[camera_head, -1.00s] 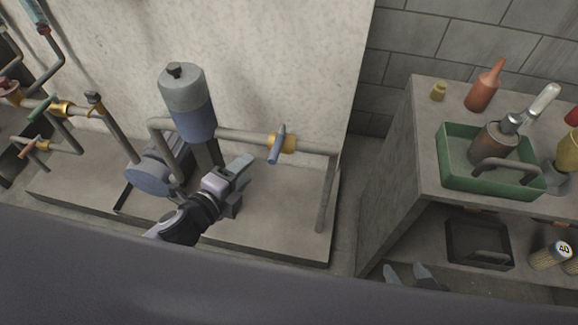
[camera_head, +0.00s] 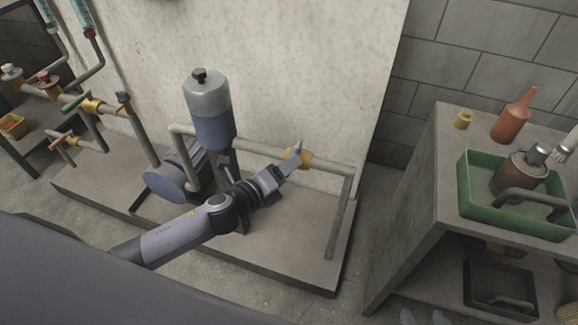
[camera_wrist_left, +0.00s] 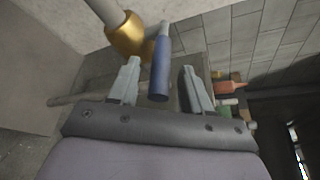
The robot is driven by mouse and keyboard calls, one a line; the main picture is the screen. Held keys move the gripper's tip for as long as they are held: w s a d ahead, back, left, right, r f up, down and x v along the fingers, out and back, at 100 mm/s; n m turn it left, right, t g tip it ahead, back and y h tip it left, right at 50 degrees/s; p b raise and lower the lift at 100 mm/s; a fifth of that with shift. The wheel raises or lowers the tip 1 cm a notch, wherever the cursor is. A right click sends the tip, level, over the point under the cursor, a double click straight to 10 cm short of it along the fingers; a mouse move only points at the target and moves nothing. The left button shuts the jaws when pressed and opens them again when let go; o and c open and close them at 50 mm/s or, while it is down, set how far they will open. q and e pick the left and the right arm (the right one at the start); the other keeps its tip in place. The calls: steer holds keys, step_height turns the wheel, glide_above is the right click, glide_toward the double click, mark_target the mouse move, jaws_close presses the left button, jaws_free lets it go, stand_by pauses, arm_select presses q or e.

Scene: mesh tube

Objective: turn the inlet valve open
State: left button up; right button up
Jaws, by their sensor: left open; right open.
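A brass valve (camera_head: 305,159) with a blue lever handle sits on the grey pipe to the right of the pump; the handle is mostly hidden by my gripper in the head view. In the left wrist view, the valve's brass body (camera_wrist_left: 126,38) is at the top and the blue handle (camera_wrist_left: 161,75) points toward the palm, between the two fingers. My left gripper (camera_head: 290,164) is open around the handle; it also shows in the wrist view (camera_wrist_left: 160,70), with gaps on both sides of the handle. My right gripper (camera_head: 423,317) is open and empty at the bottom edge.
The blue-grey pump (camera_head: 208,112) stands left of my left gripper on a low plinth (camera_head: 290,255). More valves with green (camera_head: 76,103) and orange handles are at far left. A bench (camera_head: 440,150) with a green tray (camera_head: 480,210) stands at right.

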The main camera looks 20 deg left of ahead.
arm_select(q)
steer(key=shift+x, duration=0.8)
steer(key=shift+c, duration=0.4)
jaws_close()
